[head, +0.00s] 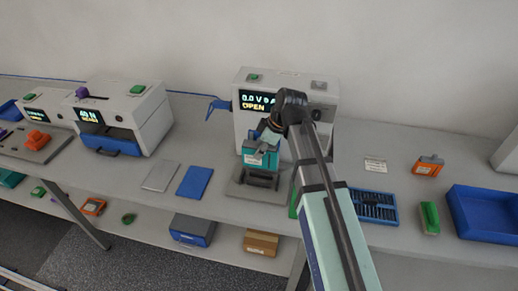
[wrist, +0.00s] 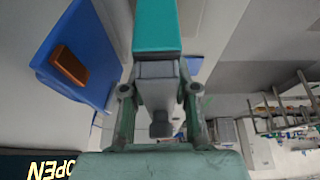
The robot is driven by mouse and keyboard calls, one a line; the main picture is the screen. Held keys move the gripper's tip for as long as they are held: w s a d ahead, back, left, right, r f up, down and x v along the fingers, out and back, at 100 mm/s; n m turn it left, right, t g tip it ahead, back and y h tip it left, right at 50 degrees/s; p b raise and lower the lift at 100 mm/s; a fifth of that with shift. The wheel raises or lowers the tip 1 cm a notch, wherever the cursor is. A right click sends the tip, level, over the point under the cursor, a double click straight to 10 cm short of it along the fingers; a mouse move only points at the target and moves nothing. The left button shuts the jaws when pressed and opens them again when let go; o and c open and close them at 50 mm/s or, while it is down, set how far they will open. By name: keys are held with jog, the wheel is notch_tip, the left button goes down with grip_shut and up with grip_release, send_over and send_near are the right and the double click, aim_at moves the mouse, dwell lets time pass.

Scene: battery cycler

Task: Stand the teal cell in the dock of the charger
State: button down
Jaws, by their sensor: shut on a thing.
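The teal cell (head: 259,158) is upright in the head view, just in front of the white charger (head: 322,118). My gripper (head: 267,132) is shut on its top end. In the wrist view the teal cell (wrist: 156,28) runs up from between the two fingers of my gripper (wrist: 158,95). The charger's display reads "0.0 V" and "OPEN". The grey dock (head: 245,189) with a dark bracket lies at the charger's front, directly below the cell. I cannot tell whether the cell's lower end touches the dock. My arm covers the charger's right side.
A blue pad (head: 195,181) and a grey pad (head: 161,176) lie left of the dock. Another white machine (head: 125,117) stands further left. To the right are a blue slotted rack (head: 374,206), a green block (head: 429,218), an orange cell (head: 428,166) and a blue tray (head: 487,235).

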jog(key=shift+f+b, duration=1.3)
jog(key=shift+f, duration=1.1)
jog(key=shift+f+b, duration=1.1)
jog(key=shift+f, duration=1)
dwell(0.7)
dwell(0.4)
jog(key=c, duration=0.8)
grip_release()
